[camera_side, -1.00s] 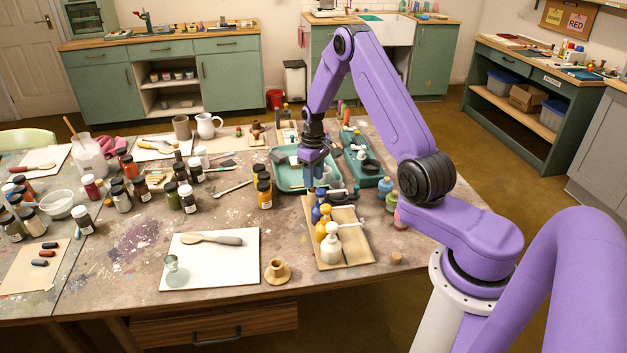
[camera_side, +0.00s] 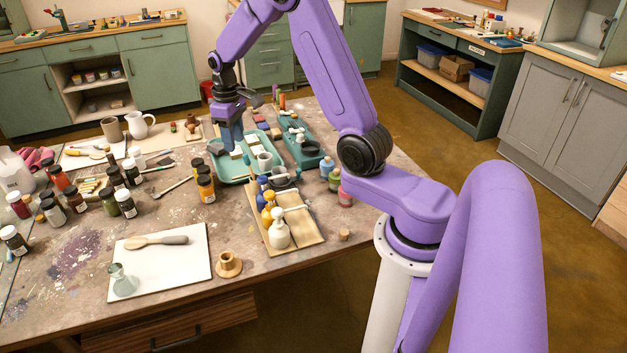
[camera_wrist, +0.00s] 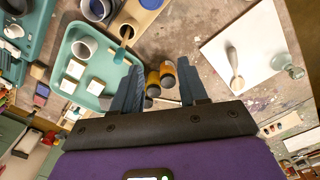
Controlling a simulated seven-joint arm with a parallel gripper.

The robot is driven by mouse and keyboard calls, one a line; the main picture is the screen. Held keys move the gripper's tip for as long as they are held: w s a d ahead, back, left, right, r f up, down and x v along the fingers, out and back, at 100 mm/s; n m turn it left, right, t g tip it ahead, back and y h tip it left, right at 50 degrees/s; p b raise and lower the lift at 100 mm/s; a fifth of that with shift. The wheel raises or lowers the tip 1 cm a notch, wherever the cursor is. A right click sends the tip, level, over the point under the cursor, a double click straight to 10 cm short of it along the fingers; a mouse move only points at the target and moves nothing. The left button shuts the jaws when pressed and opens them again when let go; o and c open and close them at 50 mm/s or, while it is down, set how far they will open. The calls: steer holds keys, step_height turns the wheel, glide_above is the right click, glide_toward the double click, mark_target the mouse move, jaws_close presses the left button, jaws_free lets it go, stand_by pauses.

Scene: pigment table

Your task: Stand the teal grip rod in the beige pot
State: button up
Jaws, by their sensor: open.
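My gripper (camera_side: 230,148) hangs pointing down near the left edge of the teal tray (camera_side: 226,177). In the wrist view my gripper (camera_wrist: 158,66) has its two blue fingers apart, with nothing held between them. Two amber jars (camera_wrist: 167,72) show in the gap beyond the fingers. A small tan flared pot (camera_side: 228,266), probably the beige pot, stands upright at the table's front, right of the white board; it is far from my gripper.
The teal tray holds pale blocks and a grey cup (camera_wrist: 85,48). A wooden board (camera_side: 305,236) with pump bottles (camera_side: 278,230) lies in front of it. A wooden spoon (camera_side: 155,241) and a glass vase (camera_side: 122,281) are on the white board (camera_side: 185,268). Dark jars crowd the left.

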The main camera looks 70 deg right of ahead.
steer(key=s+a+r+n, duration=0.3)
steer(key=s+a, duration=0.3)
steer(key=a, duration=0.3)
steer(key=s+a+r+n, duration=0.3)
steer(key=s+a, duration=0.4)
steer(key=a, duration=0.1)
steer(key=s+a+n, duration=0.1)
steer(key=s+n, duration=0.4)
steer(key=s, duration=1.5)
steer(key=shift+a+r, duration=0.2)
steer(key=shift+r, duration=0.05)
steer(key=shift+w, duration=0.1)
